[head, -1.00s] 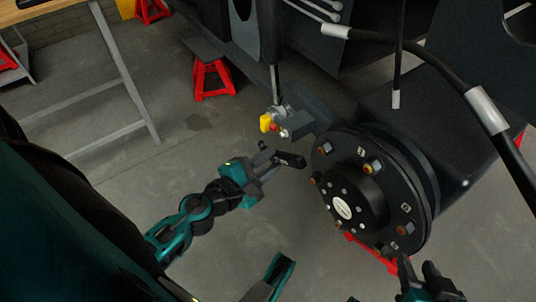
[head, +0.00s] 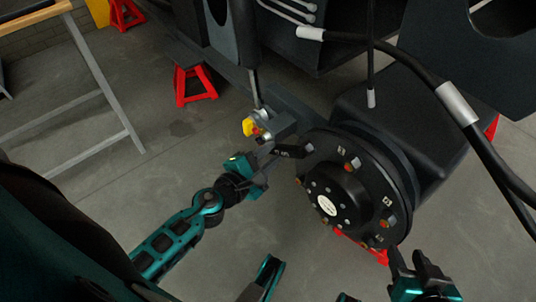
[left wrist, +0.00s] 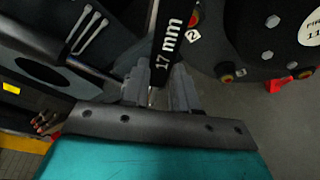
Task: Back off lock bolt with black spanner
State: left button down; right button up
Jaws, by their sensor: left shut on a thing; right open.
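My left gripper (head: 262,163) is shut on the black spanner (head: 289,152), held beside the left edge of the round black hub (head: 333,204). In the left wrist view the spanner (left wrist: 168,45) reads "17 mm" and stands between the two fingers (left wrist: 160,88); its far end runs out of the picture. In the head view a yellow piece (head: 249,126) and a silver fitting (head: 262,138) sit on a bracket just above the left gripper. I cannot tell which bolt is the lock bolt. My right gripper (head: 421,272) is open and empty at the bottom right, below the hub.
The hub face carries several coloured bolts and number tags. A thick black hose (head: 415,68) with silver collars arches over the hub. Red stands (head: 192,84) and a metal-legged bench (head: 108,95) stand at left. The grey floor left of the hub is clear.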

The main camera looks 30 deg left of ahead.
pick_arm(q)
jog(key=shift+w+d, duration=0.1)
jog(key=shift+w, duration=0.15)
jog(key=shift+w+d+p, duration=0.3)
jog(key=shift+w, duration=0.4)
jog(key=shift+w+a+r+p, duration=0.1)
jog(key=shift+a+r+p, duration=0.1)
jog(key=shift+r+p, duration=0.35)
jog(key=n+p, duration=0.1)
jog(key=a+r+p, duration=0.1)
jog(key=p, duration=0.1)
jog(key=shift+w+a+r+n+g, duration=0.15)
jog(key=shift+w+a+n+g, duration=0.15)
jog(key=shift+n, duration=0.1)
jog(key=shift+w+a, duration=0.1)
